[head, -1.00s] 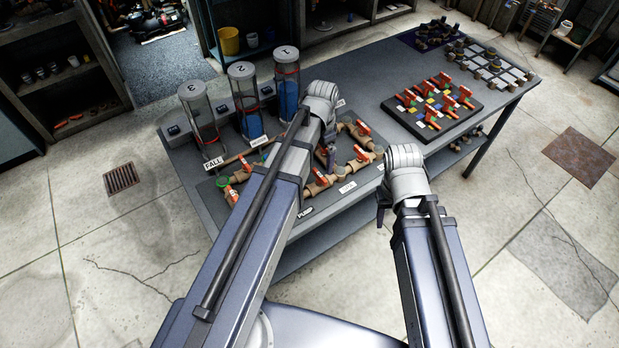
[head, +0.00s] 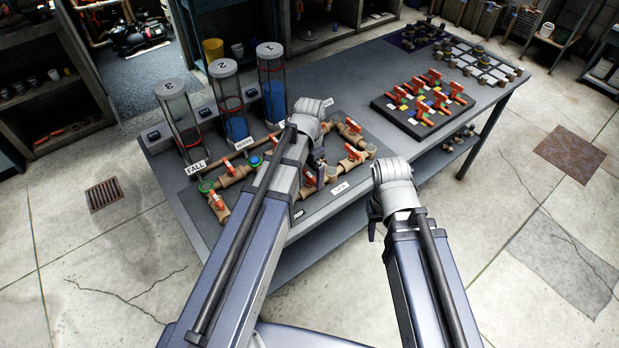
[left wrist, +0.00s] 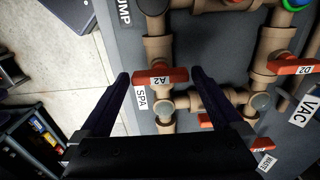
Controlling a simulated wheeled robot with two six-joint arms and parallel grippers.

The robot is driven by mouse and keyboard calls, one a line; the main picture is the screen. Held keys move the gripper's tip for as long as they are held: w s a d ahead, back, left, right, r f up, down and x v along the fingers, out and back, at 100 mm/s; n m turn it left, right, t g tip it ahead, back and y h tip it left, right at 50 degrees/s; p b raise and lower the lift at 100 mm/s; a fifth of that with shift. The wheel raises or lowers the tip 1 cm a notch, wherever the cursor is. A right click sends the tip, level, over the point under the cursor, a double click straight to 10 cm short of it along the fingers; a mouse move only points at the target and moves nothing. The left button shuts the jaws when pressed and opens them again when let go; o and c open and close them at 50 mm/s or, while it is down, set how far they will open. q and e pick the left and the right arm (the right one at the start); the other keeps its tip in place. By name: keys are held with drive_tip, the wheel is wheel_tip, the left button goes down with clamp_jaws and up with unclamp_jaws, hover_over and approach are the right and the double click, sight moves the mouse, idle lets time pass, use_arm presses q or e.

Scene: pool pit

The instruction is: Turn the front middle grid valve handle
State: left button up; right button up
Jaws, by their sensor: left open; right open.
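The valve grid is a black board (head: 396,113) with several red handles and coloured squares, on the right half of the bench. Its front middle handle (head: 440,100) is small in the head view. My left gripper (head: 318,178) is far left of the grid, over the brown pipe manifold. In the left wrist view (left wrist: 160,76) it is open, with a red handle labelled A2 (left wrist: 170,76) between its fingertips; contact cannot be told. My right gripper (head: 373,218) is open and hangs in front of the bench, apart from the grid, its fingers mostly hidden.
Three clear tanks stand at the bench's left back; the middle one (head: 228,100) and another hold blue liquid. More parts (head: 485,60) lie at the bench's right back. Bare bench top (head: 360,85) lies between manifold and grid. The floor in front is clear.

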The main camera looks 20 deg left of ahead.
use_arm(q)
drive_tip(key=c, duration=1.1)
drive_tip(key=shift+n, duration=0.3)
drive_tip(key=n, duration=0.3)
drive_tip(key=shift+n, duration=0.4)
drive_tip(key=n, duration=0.4)
drive_tip(key=shift+n, duration=0.3)
drive_tip(key=n, duration=0.4)
drive_tip(key=shift+n, duration=2.4)
